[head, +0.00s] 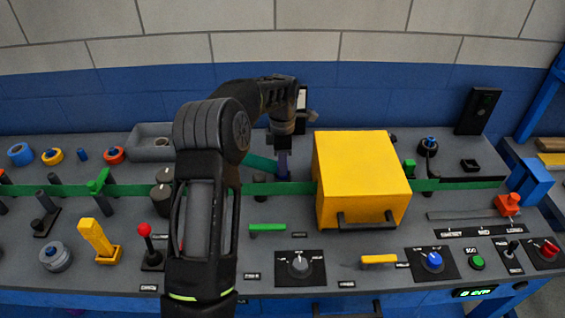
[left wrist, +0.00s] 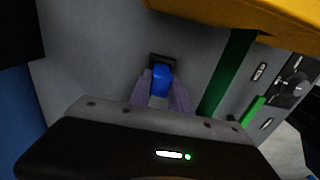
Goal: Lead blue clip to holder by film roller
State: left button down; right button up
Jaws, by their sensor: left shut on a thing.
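My left gripper (head: 283,168) points down behind the green band, left of the yellow box. In the left wrist view its purple fingers (left wrist: 161,97) are shut on the blue clip (left wrist: 161,79). The clip is at a small dark square holder (left wrist: 163,58) on the grey panel; I cannot tell whether it sits in it or just above. In the head view the clip is hidden by the gripper. Dark cylinders (head: 163,178), perhaps the film roller, stand left of my gripper, partly behind my arm. My right gripper is not in view.
The yellow box (head: 362,170) stands close to the right of my left gripper. A green band (head: 60,190) runs across the panel. A red-knobbed lever (head: 145,230) and a yellow lever (head: 97,236) stand at the front left. A blue wall (head: 100,100) rises behind.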

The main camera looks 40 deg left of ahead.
pick_arm(q)
jog(key=shift+f, duration=0.45)
jog(key=c, duration=1.1)
grip_release()
notch_tip(320, 180, up, 7)
jog(key=p, duration=0.4)
jog(key=shift+r+p, duration=0.1)
jog(key=shift+p, duration=0.2)
